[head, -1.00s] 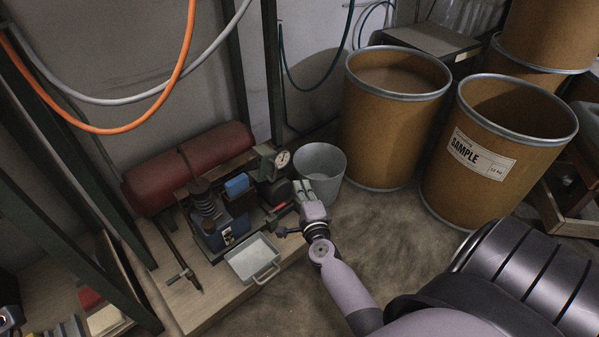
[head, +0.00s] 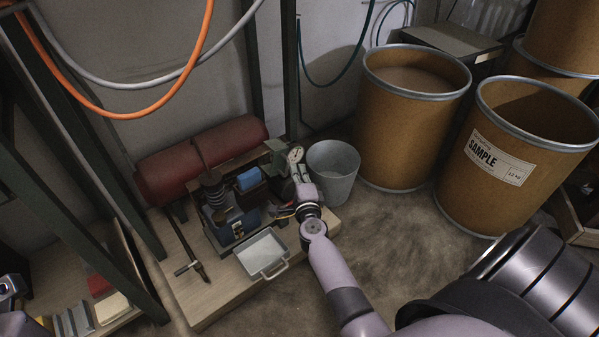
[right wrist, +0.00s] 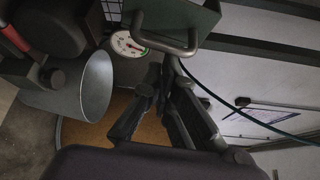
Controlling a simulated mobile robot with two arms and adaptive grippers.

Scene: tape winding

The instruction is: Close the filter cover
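A dark green panel with a curved metal handle (right wrist: 165,38) shows at the top of the right wrist view; it looks like the filter cover. In the head view a small green panel (head: 276,152) stands at the back right of the machine, beside the round gauge (head: 296,155). My right gripper (head: 298,172) is close to the gauge. In the right wrist view its two dark fingers (right wrist: 160,88) are apart, with nothing between them, just below the handle. I cannot tell whether a finger touches the handle. My left gripper is not in view.
The machine sits on a low wooden board (head: 213,290) with a metal tray (head: 262,253) in front and a red cylinder (head: 200,160) behind. A grey bucket (head: 333,172) stands close right of my gripper. Brown drums (head: 412,125) stand farther right. The floor in front is clear.

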